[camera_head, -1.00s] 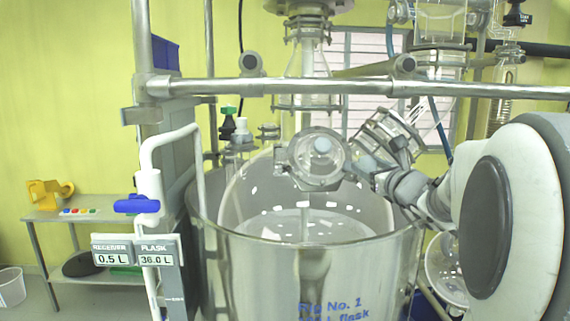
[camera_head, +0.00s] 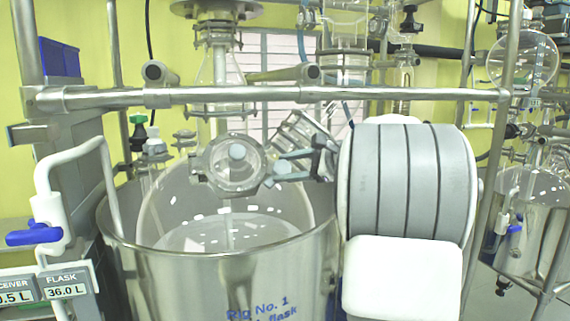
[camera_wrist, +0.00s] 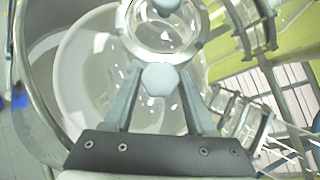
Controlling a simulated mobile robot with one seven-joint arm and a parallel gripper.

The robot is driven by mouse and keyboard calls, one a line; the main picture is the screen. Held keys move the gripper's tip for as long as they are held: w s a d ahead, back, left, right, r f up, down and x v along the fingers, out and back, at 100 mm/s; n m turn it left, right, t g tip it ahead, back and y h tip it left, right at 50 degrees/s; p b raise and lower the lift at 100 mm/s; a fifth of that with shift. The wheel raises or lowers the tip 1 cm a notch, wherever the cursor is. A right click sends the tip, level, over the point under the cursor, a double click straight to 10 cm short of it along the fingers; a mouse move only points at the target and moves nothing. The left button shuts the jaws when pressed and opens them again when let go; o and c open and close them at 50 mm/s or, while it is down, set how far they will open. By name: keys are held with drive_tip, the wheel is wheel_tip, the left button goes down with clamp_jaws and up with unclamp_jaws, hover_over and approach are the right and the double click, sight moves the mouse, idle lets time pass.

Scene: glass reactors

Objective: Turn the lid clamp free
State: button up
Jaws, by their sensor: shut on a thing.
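The lid clamp is a grey ring (camera_head: 232,168) around a clear glass port on the lid of the large vessel. In the wrist view its pale hexagonal knob (camera_wrist: 160,79) sits between my two grey fingers. My gripper (camera_head: 272,172) comes in from the right and is shut on the clamp's knob; the gripper also shows in the wrist view (camera_wrist: 160,85). A second pale round knob (camera_head: 237,152) shows on the port. The knob's contact with the fingers is small and partly hidden in the head view.
The steel vessel (camera_head: 215,280) stands below the lid. A horizontal steel rail (camera_head: 260,96) crosses above my gripper. A white pipe with a blue valve handle (camera_head: 35,235) stands at left. Another glass rig (camera_head: 535,210) stands at right.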

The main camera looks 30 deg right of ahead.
drive_tip(key=n+g+p, duration=0.2)
drive_tip(key=n, duration=0.1)
drive_tip(key=shift+w+r+n+y, duration=0.1)
drive_tip(key=shift+r+n+y, duration=0.2)
drive_tip(key=shift+n+g+p, duration=0.7)
drive_tip(key=shift+n+p, duration=0.1)
drive_tip(key=shift+p, duration=0.1)
drive_tip(key=shift+f+n, duration=0.15)
drive_tip(key=shift+n, duration=0.15)
drive_tip(key=o, duration=1.4)
drive_tip(key=v, duration=1.7)
drive_tip(key=shift+d, duration=0.25)
drive_tip(key=shift+w+a, duration=0.1)
